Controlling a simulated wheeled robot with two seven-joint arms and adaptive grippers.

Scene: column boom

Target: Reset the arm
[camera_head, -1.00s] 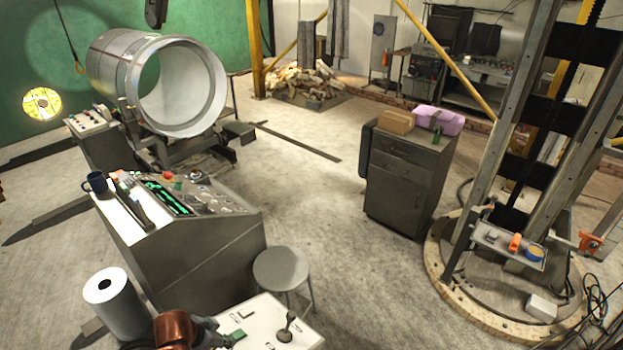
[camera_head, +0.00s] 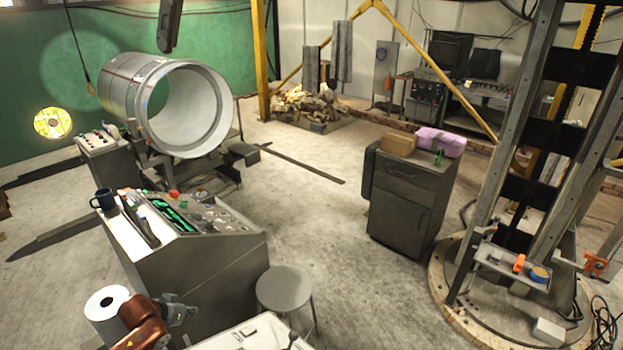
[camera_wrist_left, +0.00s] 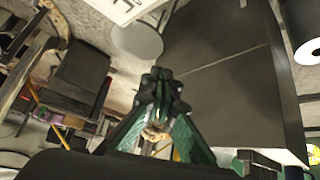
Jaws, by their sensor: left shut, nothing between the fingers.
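My left arm comes in at the bottom left of the head view, with copper-coloured links. My left gripper (camera_head: 180,312) is beside the white paper roll (camera_head: 108,312), to its right, and in front of the grey control console. In the left wrist view my left gripper (camera_wrist_left: 158,82) points up the picture with its fingers together and nothing between them. The console's dark side (camera_wrist_left: 220,60) lies beyond the fingers there. My right gripper is in neither view.
The grey console (camera_head: 200,270) carries a dark mug (camera_head: 103,199). A round stool (camera_head: 285,288) stands to its right, behind a white panel (camera_head: 240,338) at the bottom edge. A grey cabinet (camera_head: 405,200) stands farther back. The floor between is clear.

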